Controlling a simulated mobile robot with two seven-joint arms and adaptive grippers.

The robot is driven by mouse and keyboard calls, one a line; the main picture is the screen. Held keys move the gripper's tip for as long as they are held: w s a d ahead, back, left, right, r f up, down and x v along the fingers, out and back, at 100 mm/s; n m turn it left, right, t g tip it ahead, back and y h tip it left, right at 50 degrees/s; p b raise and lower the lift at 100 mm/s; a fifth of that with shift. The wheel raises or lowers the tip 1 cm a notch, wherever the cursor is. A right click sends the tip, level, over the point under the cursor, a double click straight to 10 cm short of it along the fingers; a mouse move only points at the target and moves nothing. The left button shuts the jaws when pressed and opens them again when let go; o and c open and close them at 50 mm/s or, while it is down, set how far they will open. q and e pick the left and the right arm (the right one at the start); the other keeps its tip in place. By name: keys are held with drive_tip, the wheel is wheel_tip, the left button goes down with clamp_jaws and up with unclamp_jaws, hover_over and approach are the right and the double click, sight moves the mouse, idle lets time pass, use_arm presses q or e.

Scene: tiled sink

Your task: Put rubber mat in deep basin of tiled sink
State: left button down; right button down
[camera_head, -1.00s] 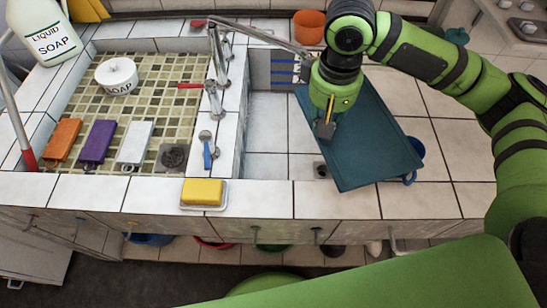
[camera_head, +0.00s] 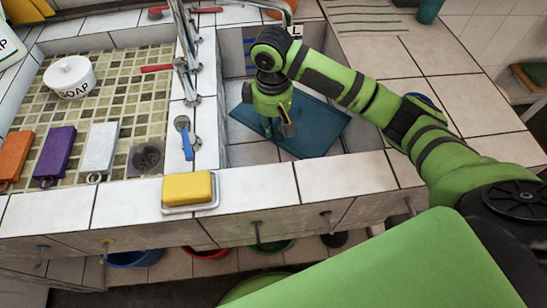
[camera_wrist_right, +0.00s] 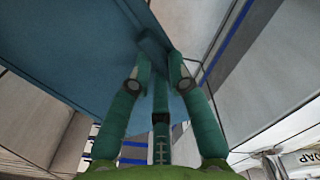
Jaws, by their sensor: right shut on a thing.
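The rubber mat (camera_head: 318,128) is a dark blue-teal sheet inside the deep basin (camera_head: 250,153), the plain tiled one right of the taps in the head view. It looks low in the basin; I cannot tell whether it rests fully on the floor. My right gripper (camera_head: 278,130) points down into the basin and is shut on the mat. In the right wrist view, the fingers (camera_wrist_right: 156,68) pinch a raised part of the mat (camera_wrist_right: 75,40). My arm hides part of the mat and the basin's back right. My left gripper is out of view.
Left of the taps (camera_head: 188,75) is a shallow mosaic basin (camera_head: 110,103) with a soap pot (camera_head: 70,77) and orange, purple and white blocks. A yellow sponge (camera_head: 188,187) sits on a dish on the front ledge. The tiled counter right of the basin is largely clear.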

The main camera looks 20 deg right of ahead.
wheel_tip(320, 180, down, 15)
drive_tip(key=shift+r+b, duration=0.15)
drive_tip(key=shift+b, duration=0.55)
drive_tip(key=c, duration=1.2)
unclamp_jaws()
drive_tip(key=shift+o, duration=0.2)
wheel_tip(320, 180, up, 12)
drive_tip(key=shift+p, duration=0.7)
